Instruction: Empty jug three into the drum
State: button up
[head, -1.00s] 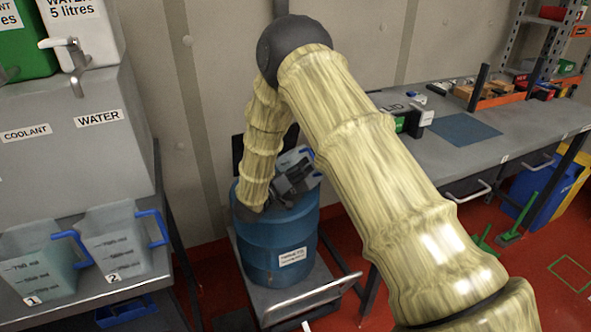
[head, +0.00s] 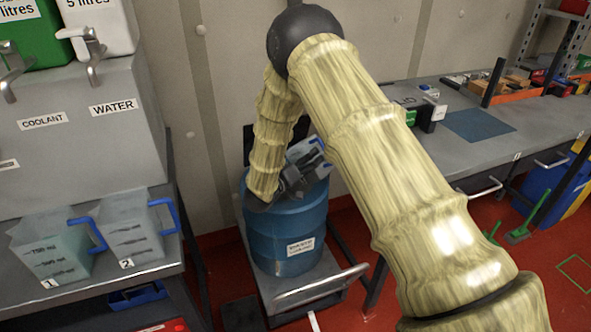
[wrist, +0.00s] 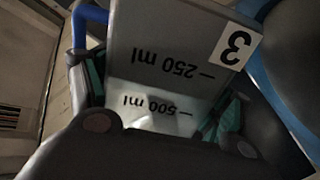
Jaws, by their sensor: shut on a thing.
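The jug marked 3 (wrist: 185,62) is grey and see-through, with a blue handle (wrist: 84,25). My gripper (wrist: 165,122) is shut on it, with green-lined fingers at its sides. The jug's print is upside down in the wrist view. In the head view the jug (head: 304,152) is tilted over the top of the blue drum (head: 278,228), partly hidden by my gripper (head: 290,182). The drum's side also shows in the wrist view (wrist: 268,75). The drum's opening and any stream are hidden; I cannot tell how much liquid the jug holds.
The drum stands on a grey trolley (head: 325,283). Jugs 1 (head: 55,252) and 2 (head: 130,235) stand on the left shelf below the grey coolant and water unit (head: 75,110). A workbench (head: 440,155) is behind my arm at right. Red floor is open at lower right.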

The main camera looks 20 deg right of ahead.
aim_at(299, 152)
jog(key=shift+r+n+p, duration=1.05)
jog(key=shift+n+p, duration=0.15)
jog(key=shift+p, duration=0.75)
dwell(1.0)
jog(key=shift+w+a+r+n+p, duration=0.2)
jog(key=shift+r+n+p, duration=0.4)
jog(key=shift+n+p, duration=0.4)
jog(key=shift+w+a+r+n+p, duration=0.1)
jog(key=shift+w+r+n+p, duration=0.1)
jog(key=shift+r+n+p, duration=0.75)
dwell(3.1)
